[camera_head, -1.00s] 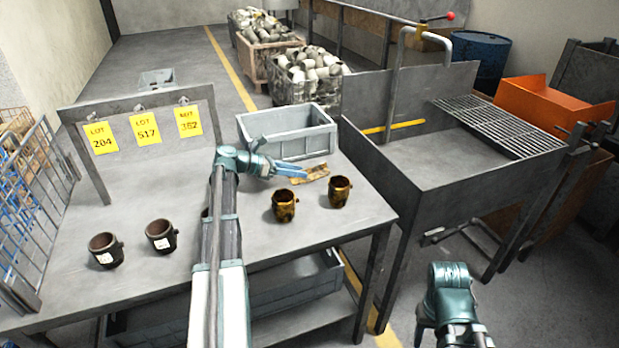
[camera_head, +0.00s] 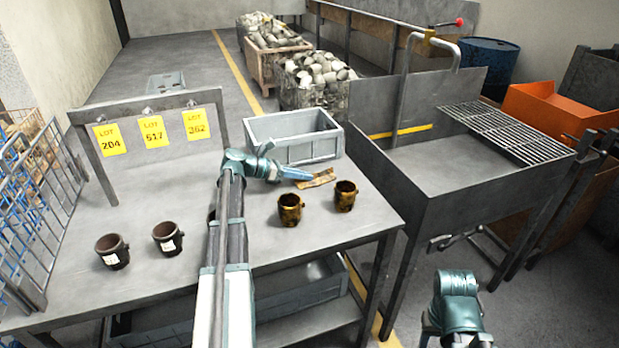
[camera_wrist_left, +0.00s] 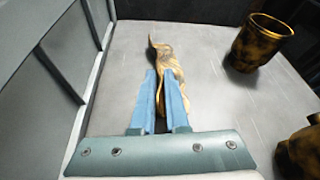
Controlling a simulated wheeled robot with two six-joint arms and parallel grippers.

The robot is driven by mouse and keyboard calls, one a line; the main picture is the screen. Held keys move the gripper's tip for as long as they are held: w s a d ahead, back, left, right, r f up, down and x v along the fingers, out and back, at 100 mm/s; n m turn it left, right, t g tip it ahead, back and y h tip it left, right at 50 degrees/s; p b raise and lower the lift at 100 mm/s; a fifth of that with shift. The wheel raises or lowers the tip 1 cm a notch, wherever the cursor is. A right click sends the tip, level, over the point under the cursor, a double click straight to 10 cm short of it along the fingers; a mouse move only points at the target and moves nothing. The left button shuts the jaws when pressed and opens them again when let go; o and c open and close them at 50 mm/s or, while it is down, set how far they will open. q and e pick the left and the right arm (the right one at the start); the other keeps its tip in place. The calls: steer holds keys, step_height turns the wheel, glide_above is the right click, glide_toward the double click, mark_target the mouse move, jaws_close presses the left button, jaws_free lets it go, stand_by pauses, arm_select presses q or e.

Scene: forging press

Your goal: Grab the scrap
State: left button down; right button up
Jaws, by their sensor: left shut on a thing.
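The scrap is a crumpled, brown-gold strip (camera_head: 318,179) on the steel table, just in front of the grey bin. It also shows in the left wrist view (camera_wrist_left: 172,75), running lengthwise between the blue fingers. My left gripper (camera_head: 306,176) reaches in from the left, low over the table, its fingers closed on the near end of the scrap. The fingertips also show in the left wrist view (camera_wrist_left: 164,90). My right arm shows at the lower right; its fingers are out of the frame.
A grey bin (camera_head: 292,126) stands right behind the scrap. Two gold-brown cups (camera_head: 290,210) (camera_head: 345,195) stand close on the near side. Two dark cups with white labels (camera_head: 112,251) (camera_head: 167,238) stand at left. A steel basin with a grate (camera_head: 460,180) is at right.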

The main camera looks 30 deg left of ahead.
arm_select(q)
steer(key=shift+r, duration=0.15)
step_height(320, 180, up, 10)
steer(key=p, duration=1)
